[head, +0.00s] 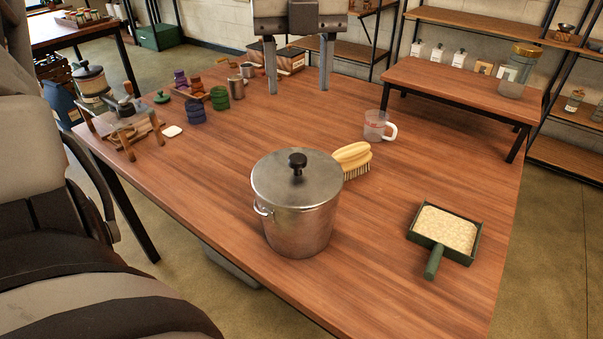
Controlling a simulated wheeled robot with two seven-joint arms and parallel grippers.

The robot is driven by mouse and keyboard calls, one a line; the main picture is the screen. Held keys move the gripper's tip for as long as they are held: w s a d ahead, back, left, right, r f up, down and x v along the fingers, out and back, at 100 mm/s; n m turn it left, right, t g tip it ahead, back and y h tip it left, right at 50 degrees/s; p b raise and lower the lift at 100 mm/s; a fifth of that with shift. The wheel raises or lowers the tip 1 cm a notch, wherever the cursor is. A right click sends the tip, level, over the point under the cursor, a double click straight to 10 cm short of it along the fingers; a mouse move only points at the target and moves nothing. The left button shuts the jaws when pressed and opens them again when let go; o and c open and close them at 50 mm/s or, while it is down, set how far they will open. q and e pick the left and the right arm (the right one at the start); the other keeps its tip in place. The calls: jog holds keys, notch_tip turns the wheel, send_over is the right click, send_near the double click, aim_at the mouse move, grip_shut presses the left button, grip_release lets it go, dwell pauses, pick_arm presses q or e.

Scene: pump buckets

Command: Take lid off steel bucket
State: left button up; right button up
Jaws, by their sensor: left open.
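The steel bucket (300,228) stands upright on the wooden table, near the front edge. Its round metal lid (272,182) sits on top, with a dark knob (297,161) at the centre. A wire handle loop shows on the bucket's left side. My left gripper (298,90) is at the top middle of the head view, fingers pointing down and spread apart, with nothing between them. It appears beyond the bucket and apart from it. My right gripper is not in view.
A brush (353,156) lies right behind the bucket. A clear measuring cup (376,127) stands farther back. A green dustpan-like scoop (443,232) of grain lies to the right. A raised shelf (450,85) is at back right. Small jars and a wooden stand (128,140) are at back left.

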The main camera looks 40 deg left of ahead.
pick_arm(q)
send_over(298, 157)
notch_tip(298, 157, down, 8)
notch_tip(298, 157, down, 5)
jog(key=shift+s+f+p, duration=0.1)
jog(key=shift+p, duration=0.5)
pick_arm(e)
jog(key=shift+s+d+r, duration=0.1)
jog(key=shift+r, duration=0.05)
